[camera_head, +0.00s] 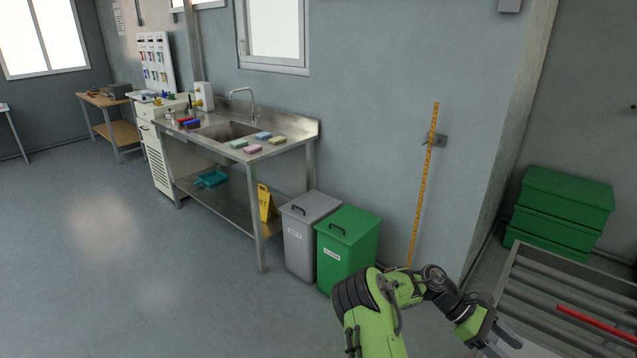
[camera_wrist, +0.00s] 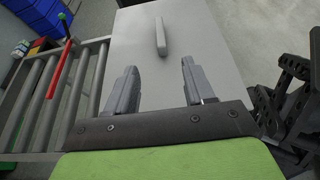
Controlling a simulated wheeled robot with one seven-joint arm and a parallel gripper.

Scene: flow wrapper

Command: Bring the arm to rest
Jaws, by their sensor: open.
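My gripper (camera_head: 503,344) is at the bottom right in the head view, at the end of my green and black arm. In the wrist view my gripper (camera_wrist: 158,88) shows two grey fingers set well apart with nothing between them. Beyond the fingertips lies a grey flat-topped surface (camera_wrist: 205,45) with a light grey bar-shaped handle (camera_wrist: 160,35) on it. The handle is apart from the fingers. My arm is bent and reaches toward the right in the head view.
A roller conveyor (camera_head: 560,310) with a red bar (camera_head: 597,326) lies close to my gripper on the right. A green bin (camera_head: 347,250) and a grey bin (camera_head: 299,243) stand by the steel sink table (camera_head: 291,142). Green crates (camera_head: 562,210) are stacked behind. The left floor is clear.

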